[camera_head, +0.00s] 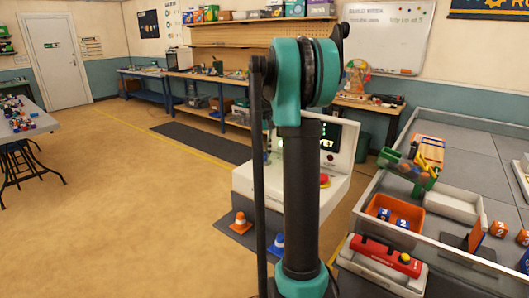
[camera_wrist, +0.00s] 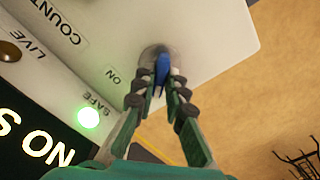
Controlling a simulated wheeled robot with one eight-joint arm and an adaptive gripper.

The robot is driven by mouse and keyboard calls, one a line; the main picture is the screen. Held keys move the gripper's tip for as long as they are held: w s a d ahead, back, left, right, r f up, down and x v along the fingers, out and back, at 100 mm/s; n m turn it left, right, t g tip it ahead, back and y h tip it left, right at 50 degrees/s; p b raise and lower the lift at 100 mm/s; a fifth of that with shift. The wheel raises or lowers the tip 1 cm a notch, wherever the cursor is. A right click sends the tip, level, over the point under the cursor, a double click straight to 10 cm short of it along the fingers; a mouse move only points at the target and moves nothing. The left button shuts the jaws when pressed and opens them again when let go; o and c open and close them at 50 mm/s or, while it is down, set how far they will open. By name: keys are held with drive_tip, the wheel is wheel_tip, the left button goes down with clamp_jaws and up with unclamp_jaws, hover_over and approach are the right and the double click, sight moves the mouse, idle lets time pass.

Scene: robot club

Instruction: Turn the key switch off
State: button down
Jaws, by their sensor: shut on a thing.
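The key switch shows in the wrist view as a blue key (camera_wrist: 162,66) in a round metal collar (camera_wrist: 150,52) on a white panel (camera_wrist: 190,25). The label ON is printed beside the collar. My gripper (camera_wrist: 162,80) is shut on the blue key, with one fingertip on each side. A green lamp marked SAFE (camera_wrist: 88,117) is lit; a lamp marked LIVE (camera_wrist: 10,51) looks dark. In the head view the white console (camera_head: 255,182) stands behind my arm, which hides the key and my gripper.
The console has a dark screen (camera_wrist: 30,140) with lit letters and a red button (camera_head: 324,180). Orange (camera_head: 239,222) and blue (camera_head: 277,243) cones stand before it. A grey table (camera_head: 455,135) with bins is at the right.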

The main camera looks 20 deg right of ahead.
sight(265, 153)
drive_tip(key=shift+n, duration=0.4)
drive_tip(key=c, duration=1.6)
unclamp_jaws()
drive_tip(key=shift+o, duration=0.2)
wheel_tip(265, 153, up, 12)
